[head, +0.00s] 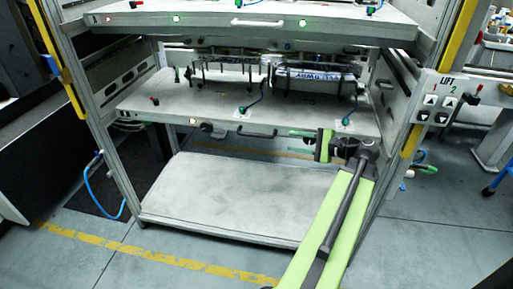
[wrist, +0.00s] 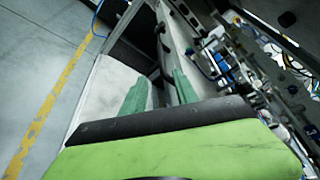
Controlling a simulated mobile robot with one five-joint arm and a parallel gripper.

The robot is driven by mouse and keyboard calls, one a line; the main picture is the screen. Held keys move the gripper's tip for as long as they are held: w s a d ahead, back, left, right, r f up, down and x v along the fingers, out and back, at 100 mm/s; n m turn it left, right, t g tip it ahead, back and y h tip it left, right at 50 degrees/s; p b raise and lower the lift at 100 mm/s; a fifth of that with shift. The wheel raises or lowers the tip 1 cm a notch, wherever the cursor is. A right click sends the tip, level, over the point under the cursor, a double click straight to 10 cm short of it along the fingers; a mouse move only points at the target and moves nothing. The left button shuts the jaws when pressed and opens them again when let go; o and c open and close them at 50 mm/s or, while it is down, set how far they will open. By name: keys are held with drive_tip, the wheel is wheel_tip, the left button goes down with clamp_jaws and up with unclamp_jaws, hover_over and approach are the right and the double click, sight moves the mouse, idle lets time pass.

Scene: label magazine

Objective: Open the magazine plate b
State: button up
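The label magazine is a grey rack with stacked plates. An upper plate (head: 150,27) has a white bar handle (head: 257,22) on its front edge. A middle plate (head: 165,100) has a dark bar handle (head: 258,134) on its front edge. I cannot read which plate is b. My gripper (head: 291,142) is just right of the dark handle, near the middle plate's front edge, its fingers pointing left. Its two green fingers are apart and empty; they also show in the wrist view (wrist: 161,80).
Black wire holders with label stacks (head: 315,77) stand on the middle plate. A pale bottom shelf (head: 230,195) lies below, bare. A lift button panel (head: 437,100) is on the right post. A blue hose (head: 100,190) hangs at the left. The floor in front is clear.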

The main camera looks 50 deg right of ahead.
sight(261, 136)
drive_tip(key=b+x, duration=0.3)
drive_tip(key=x, duration=1.4)
drive_tip(key=shift+w+d+r, duration=0.1)
drive_tip(key=shift+d, duration=0.1)
clamp_jaws()
idle(0.6)
